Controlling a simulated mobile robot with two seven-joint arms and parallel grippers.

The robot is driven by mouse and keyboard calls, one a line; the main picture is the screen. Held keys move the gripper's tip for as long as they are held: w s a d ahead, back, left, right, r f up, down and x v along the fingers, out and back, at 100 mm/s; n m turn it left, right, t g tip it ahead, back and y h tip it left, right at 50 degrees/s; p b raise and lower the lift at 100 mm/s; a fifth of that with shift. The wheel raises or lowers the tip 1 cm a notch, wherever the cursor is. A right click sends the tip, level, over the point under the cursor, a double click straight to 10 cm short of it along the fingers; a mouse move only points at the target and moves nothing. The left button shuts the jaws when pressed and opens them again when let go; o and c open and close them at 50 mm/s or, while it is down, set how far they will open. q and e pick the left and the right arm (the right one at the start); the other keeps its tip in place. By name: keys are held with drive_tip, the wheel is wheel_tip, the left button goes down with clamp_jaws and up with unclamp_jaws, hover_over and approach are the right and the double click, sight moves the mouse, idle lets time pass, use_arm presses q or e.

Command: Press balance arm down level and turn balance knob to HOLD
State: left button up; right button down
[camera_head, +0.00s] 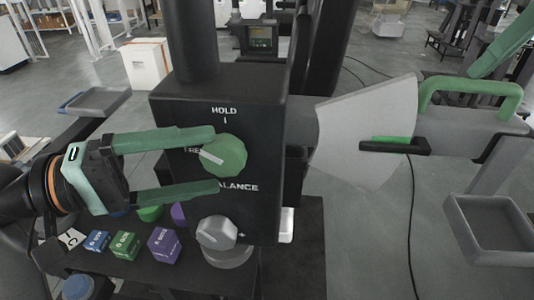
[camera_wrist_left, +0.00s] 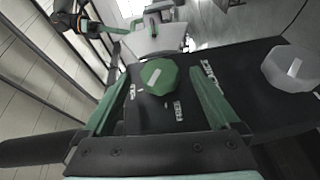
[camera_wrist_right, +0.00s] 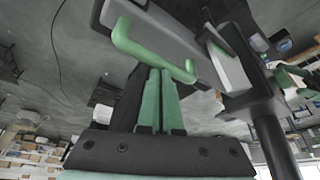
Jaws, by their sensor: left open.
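The green balance knob (camera_head: 226,157) with a pale pointer bar is on the front of a black housing (camera_head: 180,105). Its bar points up-left towards the partly hidden FREE label, not at HOLD above it. My left gripper (camera_head: 215,160) is open, its green fingers above and below the knob; the left wrist view shows the knob (camera_wrist_left: 158,77) between them with gaps. The grey balance arm (camera_head: 455,110) extends right, with a green handle (camera_head: 470,88). My right gripper (camera_wrist_right: 160,75) is shut, its fingertips at the handle bar (camera_wrist_right: 150,48); contact is unclear.
A grey fan-shaped plate (camera_head: 350,120) stands behind a black pointer (camera_head: 400,147) by a green mark (camera_head: 388,138). A grey knob (camera_head: 217,233) sits below. Blue, green and purple blocks (camera_head: 163,246) lie on a dark shelf. A grey tray (camera_head: 495,228) is at right.

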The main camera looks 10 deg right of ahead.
sight(218, 159)
use_arm(q)
drive_tip(key=shift+w+d, duration=0.2)
drive_tip(key=shift+d, duration=1.65)
use_arm(e)
drive_tip(key=shift+f, duration=0.1)
use_arm(q)
drive_tip(key=c, duration=1.4)
drive_tip(key=shift+o, duration=0.2)
drive_tip(key=m+y, duration=0.1)
drive_tip(key=y, duration=0.4)
drive_tip(key=shift+m, duration=0.4)
drive_tip(key=m+t+y, duration=0.1)
drive_tip(key=y, duration=0.4)
drive_tip(key=shift+f+y, duration=0.1)
drive_tip(key=shift+y, duration=0.2)
drive_tip(key=shift+a, duration=0.1)
